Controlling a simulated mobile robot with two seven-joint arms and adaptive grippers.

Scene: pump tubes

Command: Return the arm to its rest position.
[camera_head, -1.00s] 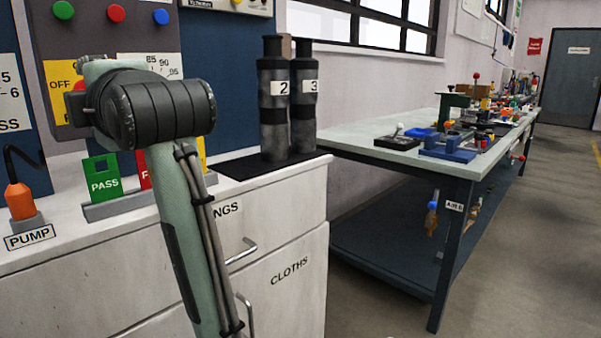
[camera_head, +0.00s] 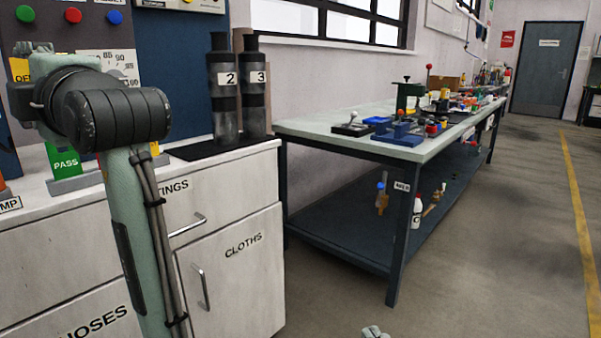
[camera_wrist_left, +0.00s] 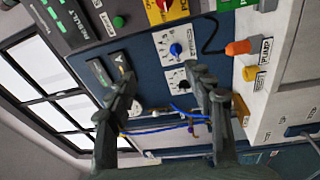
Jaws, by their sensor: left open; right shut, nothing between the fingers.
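My left arm (camera_head: 137,220) rises in front of the white cabinet at the left of the head view. Its gripper is not visible there. In the left wrist view my left gripper (camera_wrist_left: 166,78) is open, its two dark fingers spread with nothing held between them. Behind the fingers is a blue panel (camera_wrist_left: 150,62) with dials. My right gripper (camera_head: 375,332) shows only as a small pale green-grey tip at the bottom edge of the head view, over the floor. It is shut and empty. Most of the right arm is out of view.
Dark cylinders 2 (camera_head: 223,95) and 3 (camera_head: 254,90) stand on the white cabinet (camera_head: 236,262), close behind my left arm. A green PASS block (camera_head: 64,163) is also there. A workbench (camera_head: 300,125) with several tools stands to the right. The floor (camera_head: 480,270) is open.

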